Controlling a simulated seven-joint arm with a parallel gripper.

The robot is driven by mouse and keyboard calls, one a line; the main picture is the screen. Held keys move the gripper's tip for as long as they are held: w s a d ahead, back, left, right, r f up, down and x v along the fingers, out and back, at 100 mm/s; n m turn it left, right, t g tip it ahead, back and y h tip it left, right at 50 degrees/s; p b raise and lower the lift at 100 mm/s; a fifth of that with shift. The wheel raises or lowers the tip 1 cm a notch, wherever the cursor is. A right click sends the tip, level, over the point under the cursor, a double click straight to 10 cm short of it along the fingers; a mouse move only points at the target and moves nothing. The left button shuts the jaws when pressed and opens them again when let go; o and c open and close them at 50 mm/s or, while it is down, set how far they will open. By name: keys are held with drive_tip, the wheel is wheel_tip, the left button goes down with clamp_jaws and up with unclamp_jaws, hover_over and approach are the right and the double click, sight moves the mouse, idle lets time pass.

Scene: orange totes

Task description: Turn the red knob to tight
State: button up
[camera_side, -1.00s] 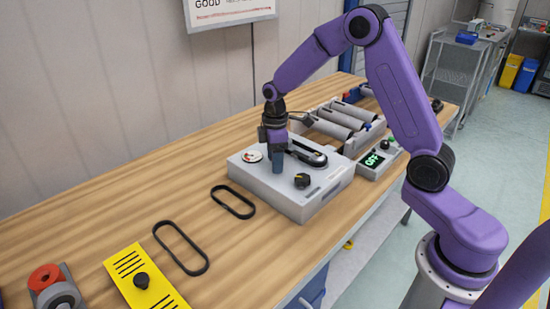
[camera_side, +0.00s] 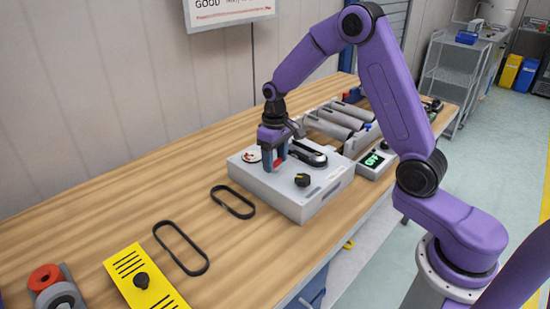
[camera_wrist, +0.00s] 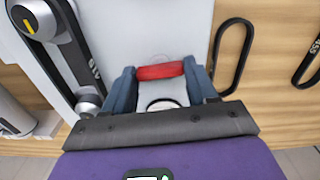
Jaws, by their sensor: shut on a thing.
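The red knob (camera_wrist: 160,71) is a red bar on the light grey machine box (camera_side: 312,206). In the wrist view it spans the gap between my two blue-grey fingers, which are shut on its ends. In the side view a little of the red knob (camera_side: 280,162) shows between the fingers. My gripper (camera_side: 274,166) points down onto the box top. A round white dial (camera_side: 250,156) with a red mark is beside it; it is partly hidden in the wrist view (camera_wrist: 162,104). I cannot read any tight marking.
On the box are a black knob with a yellow pointer (camera_side: 302,180) and a black belt unit (camera_side: 309,154). Two black belts (camera_side: 232,201) lie on the wooden bench. A green "OFF" display (camera_side: 374,160) and grey rollers (camera_side: 334,128) stand behind. A yellow plate (camera_side: 145,280) lies in front.

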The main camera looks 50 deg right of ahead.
sight(275, 162)
drive_tip(key=shift+r+m, duration=0.1)
drive_tip(key=shift+m, duration=0.5)
drive_tip(key=o, duration=1.1)
drive_tip(key=shift+c, duration=0.2)
wheel_tip(275, 162, up, 17)
drive_tip(key=shift+r, duration=0.2)
drive_tip(key=s+a+f+n, duration=0.3)
drive_tip(key=s+a+n, duration=0.15)
drive_tip(key=s, duration=0.65)
drive_tip(key=s+a+f+n, duration=0.2)
drive_tip(key=s+a+n, duration=0.25)
drive_tip(key=s, duration=0.65)
drive_tip(key=s+d+f+n, duration=0.2)
drive_tip(key=s+f+n, duration=0.1)
drive_tip(key=s, duration=0.8)
drive_tip(key=shift+s+d+f+n, duration=0.2)
drive_tip(key=shift+s+d+n, duration=0.1)
drive_tip(key=shift+d, duration=0.05)
